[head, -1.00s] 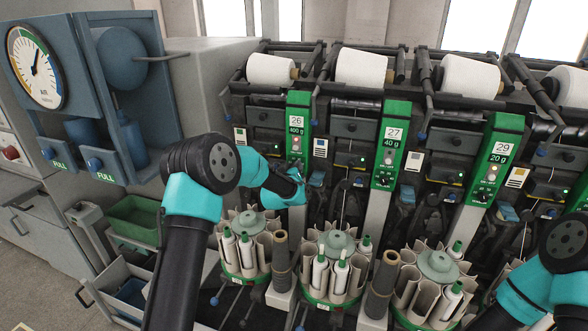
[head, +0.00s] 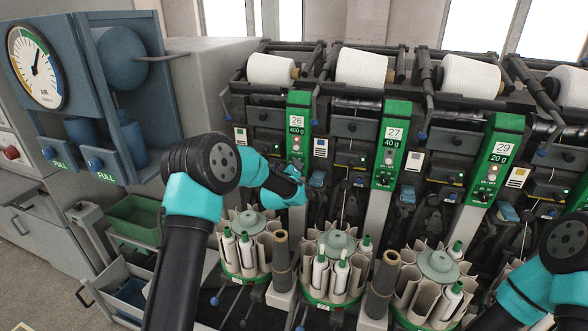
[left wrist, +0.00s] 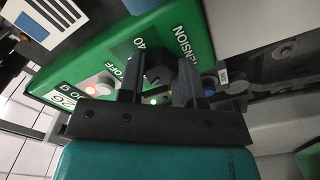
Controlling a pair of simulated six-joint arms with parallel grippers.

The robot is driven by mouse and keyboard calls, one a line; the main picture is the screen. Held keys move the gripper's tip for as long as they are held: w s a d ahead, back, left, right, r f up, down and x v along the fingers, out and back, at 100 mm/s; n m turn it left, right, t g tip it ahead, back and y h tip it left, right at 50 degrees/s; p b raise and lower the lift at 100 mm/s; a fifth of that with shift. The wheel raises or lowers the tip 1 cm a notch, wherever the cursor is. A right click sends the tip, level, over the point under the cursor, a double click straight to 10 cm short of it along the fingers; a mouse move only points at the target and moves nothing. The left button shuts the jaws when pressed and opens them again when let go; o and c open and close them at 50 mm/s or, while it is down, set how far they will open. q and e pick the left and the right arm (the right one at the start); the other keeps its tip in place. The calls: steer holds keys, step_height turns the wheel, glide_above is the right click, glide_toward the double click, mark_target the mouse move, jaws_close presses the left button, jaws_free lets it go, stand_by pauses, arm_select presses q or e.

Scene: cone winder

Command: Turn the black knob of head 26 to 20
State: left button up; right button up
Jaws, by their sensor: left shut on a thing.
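The green panel of head 26 (head: 298,105) stands at the left of the row in the head view and reads 26 and 400 g. My left gripper (head: 300,178) is at the lower part of this panel and hides its knob there. In the left wrist view the black knob (left wrist: 156,70) sits between the fingers of my left gripper (left wrist: 158,84), which is shut on it. The words TENSION, OFF and 40 show around the knob. Its exact pointer setting is hard to read. My right arm shows at the lower right; its gripper is not in view.
Round bobbin magazines (head: 338,240) and brown tubes (head: 281,260) stand below.

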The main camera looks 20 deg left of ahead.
arm_select(q)
steer(key=o, duration=0.9)
steer(key=shift+s, duration=0.1)
steer(key=s, duration=1.7)
steer(key=shift+s+a, duration=0.1)
steer(key=shift+a, duration=0.1)
